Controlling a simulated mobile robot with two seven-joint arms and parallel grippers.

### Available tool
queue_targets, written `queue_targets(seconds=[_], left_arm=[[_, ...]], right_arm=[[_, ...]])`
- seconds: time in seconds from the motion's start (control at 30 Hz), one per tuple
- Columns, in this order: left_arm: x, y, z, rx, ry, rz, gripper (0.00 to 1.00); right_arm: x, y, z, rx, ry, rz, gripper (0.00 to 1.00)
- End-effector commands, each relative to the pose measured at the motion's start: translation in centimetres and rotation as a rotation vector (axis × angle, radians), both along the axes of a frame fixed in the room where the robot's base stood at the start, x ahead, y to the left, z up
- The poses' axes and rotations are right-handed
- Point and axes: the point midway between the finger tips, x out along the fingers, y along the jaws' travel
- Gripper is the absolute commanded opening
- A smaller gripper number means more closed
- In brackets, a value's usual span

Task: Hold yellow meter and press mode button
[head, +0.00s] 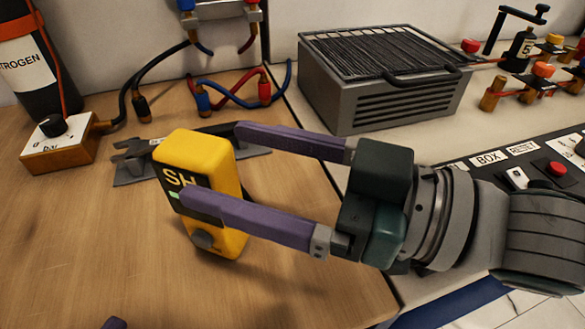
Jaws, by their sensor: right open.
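The yellow meter (220,163) stands on the wooden bench, with a dark face panel, the letters "SH" and a small greenish display partly covered. A grey round button or knob (203,238) sits low on its face; I cannot read a mode label. My right gripper (210,162) reaches in from the right with its purple fingers spread wide. The near finger crosses in front of the meter's face and the far finger lies behind it. Contact is not clear.
A grey wrench-like tool (130,166) lies behind the meter. A boxed regulator (60,145) and a nitrogen cylinder (38,70) stand at left, with hoses behind. A grey vented box (385,80) is at back right, near a control panel (540,165). The bench's front left is clear.

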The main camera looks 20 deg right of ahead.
Motion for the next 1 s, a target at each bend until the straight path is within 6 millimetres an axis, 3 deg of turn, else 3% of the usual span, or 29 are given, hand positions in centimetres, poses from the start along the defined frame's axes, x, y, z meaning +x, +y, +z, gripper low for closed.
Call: queue_targets(seconds=[0.3, 0.67, 1.0], left_arm=[[0.0, 0.0, 0.0, 0.000, 0.000, 0.000, 0.50], [0.0, 0.0, 0.0, 0.000, 0.000, 0.000, 0.50], [0.0, 0.0, 0.0, 0.000, 0.000, 0.000, 0.50]], right_arm=[[2.7, 3.5, 0.0, 0.001, -0.001, -0.001, 0.88], [3.0, 3.9, 0.0, -0.001, -0.001, 0.000, 0.88], [3.0, 3.9, 0.0, -0.001, -0.001, -0.001, 0.49]])
